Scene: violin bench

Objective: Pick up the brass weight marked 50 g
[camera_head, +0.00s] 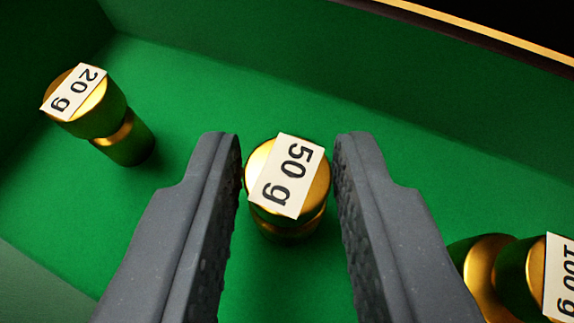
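The brass weight marked 50 g (264,160) stands upright on a green floor, with a white label on its round top. My gripper (288,150) is open, with one dark grey finger to the left of this weight and one to the right. The weight shows between the fingertips. The left fingertip is very close to its edge, and a narrow gap shows on the right. I cannot tell whether the left finger touches it. The lower part of the weight is partly hidden under its own top.
A brass weight marked 20 g (118,118) stands at the upper left. A brass weight marked 100 g (518,270) is at the lower right, partly behind my right finger and cut by the frame. Green walls (300,60) enclose the floor (190,90), with a gold-edged rim (480,27) at the back.

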